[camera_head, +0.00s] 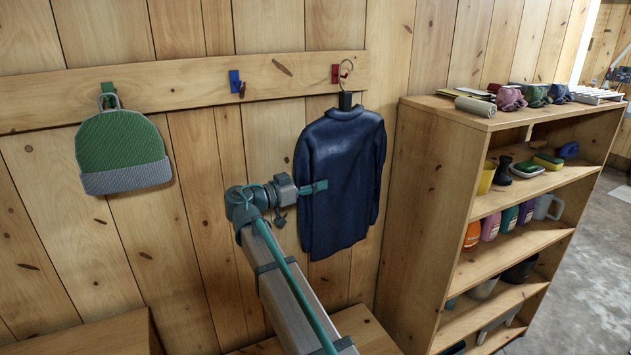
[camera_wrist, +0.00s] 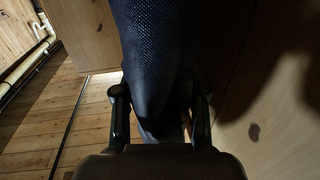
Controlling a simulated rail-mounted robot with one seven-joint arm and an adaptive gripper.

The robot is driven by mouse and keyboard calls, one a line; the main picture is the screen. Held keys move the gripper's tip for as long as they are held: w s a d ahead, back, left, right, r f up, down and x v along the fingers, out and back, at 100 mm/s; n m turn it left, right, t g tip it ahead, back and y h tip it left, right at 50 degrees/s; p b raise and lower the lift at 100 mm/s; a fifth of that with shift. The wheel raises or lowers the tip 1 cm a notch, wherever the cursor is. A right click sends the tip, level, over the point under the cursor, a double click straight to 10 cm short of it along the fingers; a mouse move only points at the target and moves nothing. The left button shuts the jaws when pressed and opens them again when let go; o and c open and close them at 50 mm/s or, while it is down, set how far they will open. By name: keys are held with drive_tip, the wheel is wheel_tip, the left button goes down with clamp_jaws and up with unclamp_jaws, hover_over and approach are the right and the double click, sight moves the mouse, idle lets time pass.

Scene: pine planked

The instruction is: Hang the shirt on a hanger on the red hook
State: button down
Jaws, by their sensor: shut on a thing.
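The navy long-sleeved shirt (camera_head: 345,165) hangs upright from its hanger (camera_head: 345,100) in front of the plank wall. The hanger's wire loop overlaps the red hook (camera_head: 335,73) in the head view; I cannot tell whether it rests on the hook or is in front of it. My gripper (camera_head: 318,187) is at the shirt's left side and shut on it. In the wrist view, dark shirt cloth (camera_wrist: 155,50) runs down between the two fingers of my gripper (camera_wrist: 160,105). The far finger is partly hidden in the head view.
A wooden rail (camera_head: 190,92) carries the hooks. A blue hook (camera_head: 236,82) is bare. A green-and-grey beanie (camera_head: 122,150) hangs from a green hook (camera_head: 107,88) at left. A wooden shelf unit (camera_head: 430,200) full of items stands close to the shirt's right.

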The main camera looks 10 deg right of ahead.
drive_tip(key=shift+w+a+f+b, duration=0.1)
drive_tip(key=shift+w+f+b, duration=0.05)
drive_tip(key=shift+f, duration=0.35)
drive_tip(key=shift+w+f+b, duration=0.15)
drive_tip(key=shift+f, duration=0.3)
drive_tip(key=shift+w+f+b, duration=0.2)
drive_tip(key=shift+f+b, duration=0.35)
drive_tip(key=shift+b, duration=0.1)
drive_tip(key=shift+f, duration=0.1)
drive_tip(key=c, duration=0.6)
unclamp_jaws()
drive_tip(key=shift+o, duration=0.2)
drive_tip(key=shift+a, duration=0.1)
